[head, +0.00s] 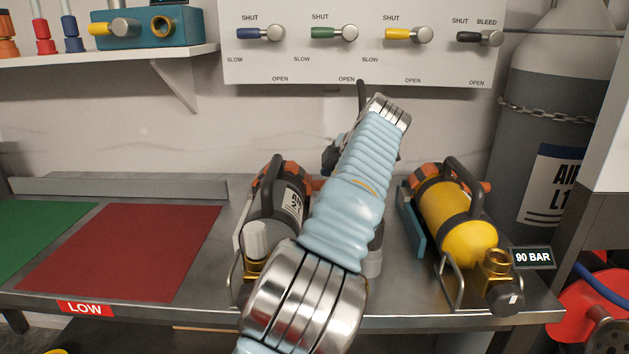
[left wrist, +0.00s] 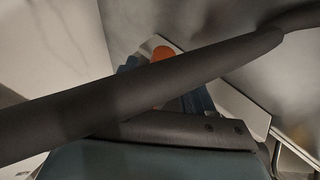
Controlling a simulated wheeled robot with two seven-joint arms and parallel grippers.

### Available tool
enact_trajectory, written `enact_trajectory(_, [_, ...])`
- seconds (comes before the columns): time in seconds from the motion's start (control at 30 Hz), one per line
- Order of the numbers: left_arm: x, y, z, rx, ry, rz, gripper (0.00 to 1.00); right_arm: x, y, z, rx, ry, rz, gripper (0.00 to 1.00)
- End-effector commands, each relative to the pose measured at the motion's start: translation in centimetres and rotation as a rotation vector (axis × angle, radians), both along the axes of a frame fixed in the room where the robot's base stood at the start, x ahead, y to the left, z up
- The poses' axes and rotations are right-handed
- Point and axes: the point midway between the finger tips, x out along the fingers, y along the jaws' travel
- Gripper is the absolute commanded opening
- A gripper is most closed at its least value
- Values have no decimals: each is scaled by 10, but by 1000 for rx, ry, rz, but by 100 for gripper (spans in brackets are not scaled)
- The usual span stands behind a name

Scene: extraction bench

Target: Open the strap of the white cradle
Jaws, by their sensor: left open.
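The white cradle (head: 241,212) stands on the bench left of my left arm, and its pale side edge shows. It holds a dark grey cylinder (head: 267,205) with a black handle, a white label and a white knob. An orange strap part (head: 297,168) shows at its far end; whether the strap is fastened I cannot tell. My left arm rises across the middle of the head view. My left gripper (head: 332,157) is mostly hidden behind it, with only dark parts showing. In the left wrist view a dark bar crosses close up, with an orange piece (left wrist: 162,54) and blue parts behind it.
A yellow cylinder (head: 458,212) lies in a teal cradle (head: 411,224) on the right. Another item behind my arm is mostly hidden. Red (head: 125,252) and green (head: 40,232) mats lie clear at left. A valve panel (head: 360,66) hangs above; a large grey cylinder (head: 535,130) stands right.

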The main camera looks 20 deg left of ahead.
Motion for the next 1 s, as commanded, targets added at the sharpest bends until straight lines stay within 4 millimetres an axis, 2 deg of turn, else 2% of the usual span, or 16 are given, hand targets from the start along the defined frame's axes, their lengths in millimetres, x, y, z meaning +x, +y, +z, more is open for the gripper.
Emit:
enact_trajectory(0.3, [0,-2,-1,0,1,-1,51,0,0,0,-1,1,-1,43])
enact_trajectory(0.63, [0,-2,-1,0,1,-1,1,0,0,0,0,0,-1,43])
enact_trajectory(1.0, [-2,-1,1,-10,-4,-1,0,0,0,-2,0,0,-1,43])
